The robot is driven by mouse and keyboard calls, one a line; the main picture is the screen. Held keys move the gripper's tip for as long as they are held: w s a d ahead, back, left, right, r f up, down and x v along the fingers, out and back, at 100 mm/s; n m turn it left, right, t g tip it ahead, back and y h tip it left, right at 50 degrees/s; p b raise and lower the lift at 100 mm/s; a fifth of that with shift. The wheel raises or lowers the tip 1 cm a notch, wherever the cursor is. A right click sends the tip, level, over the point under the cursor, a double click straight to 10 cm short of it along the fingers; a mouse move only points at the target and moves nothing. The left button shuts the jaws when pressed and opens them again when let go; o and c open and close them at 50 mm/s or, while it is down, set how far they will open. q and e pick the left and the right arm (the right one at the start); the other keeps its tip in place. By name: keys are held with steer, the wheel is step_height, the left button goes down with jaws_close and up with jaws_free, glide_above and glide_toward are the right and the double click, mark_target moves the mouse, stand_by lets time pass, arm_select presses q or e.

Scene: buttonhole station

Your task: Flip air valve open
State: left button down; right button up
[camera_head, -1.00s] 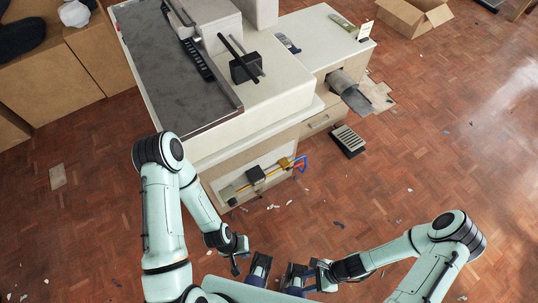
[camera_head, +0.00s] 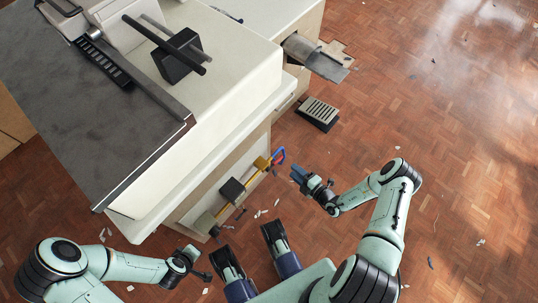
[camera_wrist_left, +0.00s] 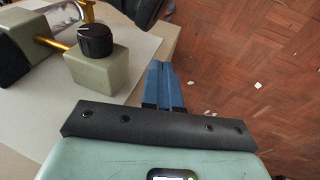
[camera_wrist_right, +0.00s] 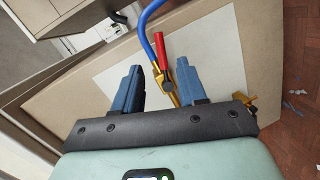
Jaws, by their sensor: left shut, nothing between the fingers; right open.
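The air valve is a brass fitting with a red lever (camera_wrist_right: 160,50) and a blue hose (camera_wrist_right: 146,24) in the right wrist view. In the head view its brass part (camera_head: 262,163) and the blue hose (camera_head: 279,155) show low on the side of the station. My right gripper (camera_head: 298,174) is open, a little right of the valve. In the right wrist view its fingers (camera_wrist_right: 158,68) appear on either side of the lever, with no contact visible. My left gripper (camera_head: 208,277) is at the lower left, away from the valve. In the left wrist view its fingers (camera_wrist_left: 163,66) are shut and empty.
A black knob (camera_wrist_left: 95,40) on a grey-green block shows in the left wrist view. The white station top (camera_head: 235,75) overhangs the valve panel. A foot pedal (camera_head: 318,114) lies on the floor beyond the valve. The parquet floor at right is mostly clear.

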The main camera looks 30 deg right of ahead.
mark_target(275, 163)
steer(key=b+x, duration=0.3)
steer(key=x, duration=0.8)
steer(key=shift+a+f, duration=0.1)
steer(key=shift+a, duration=0.05)
arm_select(q)
steer(key=s+a+f+g, duration=0.1)
steer(key=s+f+g, duration=0.1)
steer(key=s+f, duration=0.3)
steer(key=shift+s+f, duration=0.35)
steer(key=shift+s, duration=0.1)
arm_select(e)
steer(key=shift+w+a, duration=0.1)
steer(key=shift+w, duration=0.35)
jaws_close()
